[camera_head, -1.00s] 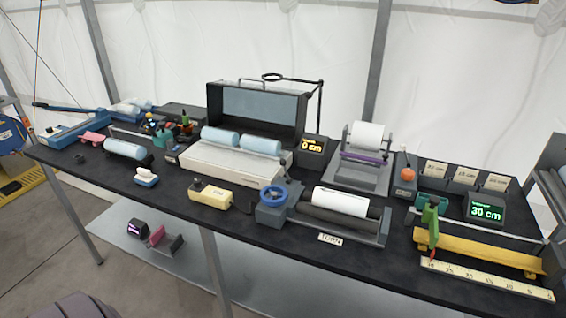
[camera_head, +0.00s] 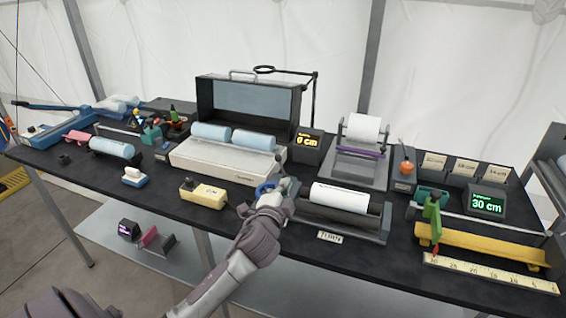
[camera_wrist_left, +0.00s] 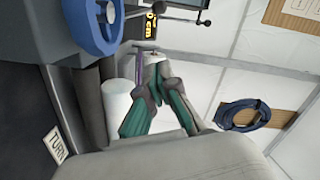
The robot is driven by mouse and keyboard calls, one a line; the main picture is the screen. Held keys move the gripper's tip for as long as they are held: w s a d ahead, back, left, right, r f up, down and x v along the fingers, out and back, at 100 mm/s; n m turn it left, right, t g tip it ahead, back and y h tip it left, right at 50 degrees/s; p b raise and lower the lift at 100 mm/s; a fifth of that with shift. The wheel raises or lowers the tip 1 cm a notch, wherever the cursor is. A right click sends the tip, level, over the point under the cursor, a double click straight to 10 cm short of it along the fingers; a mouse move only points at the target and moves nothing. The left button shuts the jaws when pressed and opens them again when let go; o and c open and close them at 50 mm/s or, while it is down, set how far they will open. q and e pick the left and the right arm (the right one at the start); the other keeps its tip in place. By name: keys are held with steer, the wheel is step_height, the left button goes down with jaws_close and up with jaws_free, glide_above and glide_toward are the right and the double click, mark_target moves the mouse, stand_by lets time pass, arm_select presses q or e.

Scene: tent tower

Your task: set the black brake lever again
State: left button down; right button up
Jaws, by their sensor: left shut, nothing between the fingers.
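My left gripper (camera_head: 277,187) reaches in from the bottom and is at the blue handwheel (camera_head: 264,188) on the left end of the paper roller stand (camera_head: 345,215). It partly hides the wheel. In the left wrist view the gripper (camera_wrist_left: 154,82) has its fingers together, with nothing between them. The blue wheel (camera_wrist_left: 92,25) is at the upper left there, apart from the fingertips. A white paper roll (camera_wrist_left: 118,112) lies behind the fingers. My right gripper is out of view.
A cream sealing machine (camera_head: 215,165) with blue rolls stands left of the wheel. A yellow box (camera_head: 203,194) is close by on the left. A display (camera_head: 307,146) reads 0 cm. A yellow rail (camera_head: 480,246) and ruler (camera_head: 490,275) lie at the right.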

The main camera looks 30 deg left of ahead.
mark_target(278, 159)
arm_select(q)
steer(key=shift+t, duration=0.3)
steer(key=x, duration=0.3)
steer(key=p+x, duration=0.1)
steer(key=x, duration=0.3)
steer(key=r+x, duration=0.1)
steer(key=x, duration=0.3)
steer(key=shift+p, duration=0.35)
steer(key=a, duration=0.1)
steer(key=a+f, duration=0.1)
steer(key=shift+s+a+p, duration=0.15)
steer(key=shift+a+p, duration=0.1)
steer(key=shift+p, duration=0.05)
steer(key=shift+s+a+f, duration=0.1)
steer(key=shift+a+f, duration=0.2)
steer(key=shift+a, duration=0.3)
steer(key=shift+s+a+f+n, duration=0.1)
steer(key=shift+a+f+n, duration=0.15)
steer(key=shift+a, duration=0.4)
steer(key=shift+s+a+n, duration=0.1)
steer(key=shift+a+n, duration=0.2)
steer(key=shift+n, duration=0.35)
